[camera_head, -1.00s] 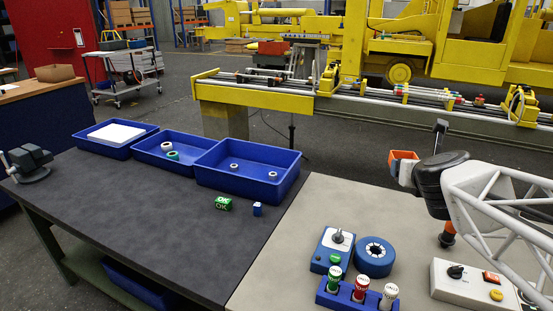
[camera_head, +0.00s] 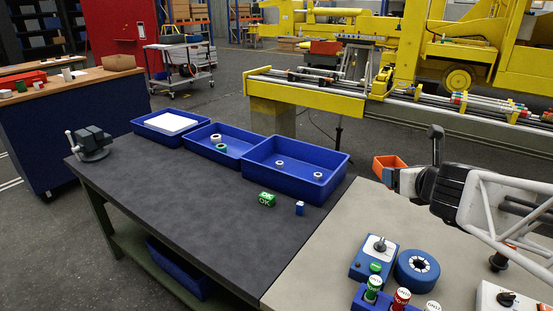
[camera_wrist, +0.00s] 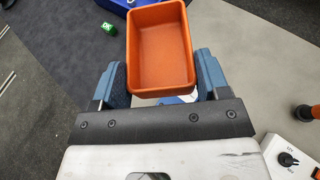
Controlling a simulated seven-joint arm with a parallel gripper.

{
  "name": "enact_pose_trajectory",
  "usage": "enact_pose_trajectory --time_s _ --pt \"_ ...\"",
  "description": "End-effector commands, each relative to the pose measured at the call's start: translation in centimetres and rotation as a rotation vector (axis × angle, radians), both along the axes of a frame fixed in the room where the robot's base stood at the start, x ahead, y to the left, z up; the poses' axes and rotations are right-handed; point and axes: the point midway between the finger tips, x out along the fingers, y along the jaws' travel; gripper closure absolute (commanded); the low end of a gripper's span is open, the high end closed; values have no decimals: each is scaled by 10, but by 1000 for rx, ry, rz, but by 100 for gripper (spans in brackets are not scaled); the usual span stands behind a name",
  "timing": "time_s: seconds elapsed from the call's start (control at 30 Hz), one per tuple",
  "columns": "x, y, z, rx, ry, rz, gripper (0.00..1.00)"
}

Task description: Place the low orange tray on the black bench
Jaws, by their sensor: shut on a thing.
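The low orange tray (camera_wrist: 161,50) is held between the two blue fingers of my gripper (camera_wrist: 162,82) in the wrist view. It is empty and its open side faces the wrist camera. In the head view the tray (camera_head: 389,166) shows at the tip of my gripper (camera_head: 394,176), raised above the pale bench at the right. The black bench (camera_head: 185,195) is at the left of the pale bench and has a wide clear top. The gripper's grip on the tray is partly hidden in the head view.
Blue bins (camera_head: 294,185) line the back edge of the black bench. A green OK block (camera_head: 267,199) and a small blue block (camera_head: 299,208) lie near its right side. A vise (camera_head: 91,143) sits at the far left corner. A blue control box (camera_head: 374,259) and blue ring (camera_head: 417,270) stand on the pale bench.

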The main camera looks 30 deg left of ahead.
Motion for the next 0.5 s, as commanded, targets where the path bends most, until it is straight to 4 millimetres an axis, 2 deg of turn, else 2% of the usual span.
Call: enact_pose_trajectory --time_s 0.5 --pt "-31 78 3 -1 0 286 57"
